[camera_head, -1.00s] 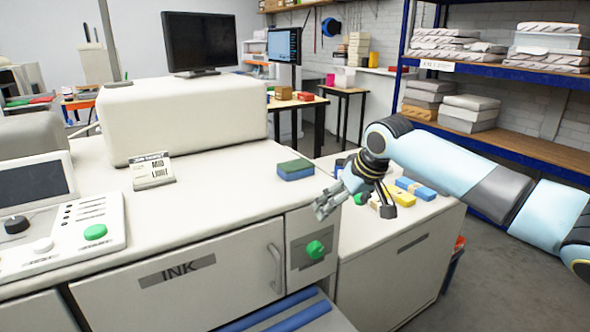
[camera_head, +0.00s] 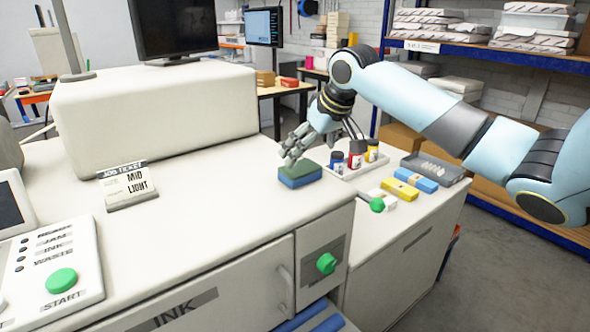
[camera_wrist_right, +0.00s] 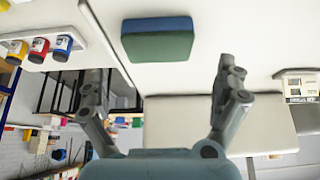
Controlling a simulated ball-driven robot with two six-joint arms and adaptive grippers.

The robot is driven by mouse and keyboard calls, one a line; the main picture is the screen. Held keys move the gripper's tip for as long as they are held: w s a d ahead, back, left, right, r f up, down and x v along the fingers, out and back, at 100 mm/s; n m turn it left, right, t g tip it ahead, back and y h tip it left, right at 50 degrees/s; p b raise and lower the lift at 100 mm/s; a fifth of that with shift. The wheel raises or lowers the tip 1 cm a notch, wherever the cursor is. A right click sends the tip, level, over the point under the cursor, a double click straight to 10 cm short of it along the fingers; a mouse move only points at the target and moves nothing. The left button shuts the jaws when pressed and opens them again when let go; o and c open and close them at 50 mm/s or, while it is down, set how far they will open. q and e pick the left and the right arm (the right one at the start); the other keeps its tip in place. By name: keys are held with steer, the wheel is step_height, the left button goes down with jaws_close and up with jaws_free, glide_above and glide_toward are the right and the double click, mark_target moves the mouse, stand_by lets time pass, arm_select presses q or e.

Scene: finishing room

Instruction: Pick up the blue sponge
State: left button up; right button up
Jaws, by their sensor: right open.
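The blue sponge (camera_head: 300,181) with a green top layer lies flat on the white machine top, near its right edge. In the right wrist view the sponge (camera_wrist_right: 157,40) shows its green face and a blue strip, ahead of the fingertips. My right gripper (camera_head: 292,152) is just above and behind the sponge, with its fingers apart and nothing between them. In the right wrist view my right gripper (camera_wrist_right: 160,85) has its two fingers spread to either side of the sponge's width, short of it. My left gripper is not in view.
A job ticket stand (camera_head: 129,188) is left of the sponge. Ink bottles (camera_head: 356,158) stand in a tray on the lower counter to the right, near yellow and blue blocks (camera_head: 399,189). A large white housing (camera_head: 155,110) rises behind.

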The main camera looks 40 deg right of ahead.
mark_target(301, 167)
steer(key=shift+x, duration=1)
steer(key=shift+w+f, duration=0.1)
steer(key=shift+f, duration=0.25)
steer(key=p+x, duration=0.1)
steer(key=x, duration=0.4)
steer(key=shift+w+d+r+p, duration=0.1)
steer(key=shift+d+p, duration=0.1)
steer(key=shift+p, duration=0.1)
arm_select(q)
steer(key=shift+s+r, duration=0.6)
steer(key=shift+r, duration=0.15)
arm_select(e)
steer(key=c, duration=0.4)
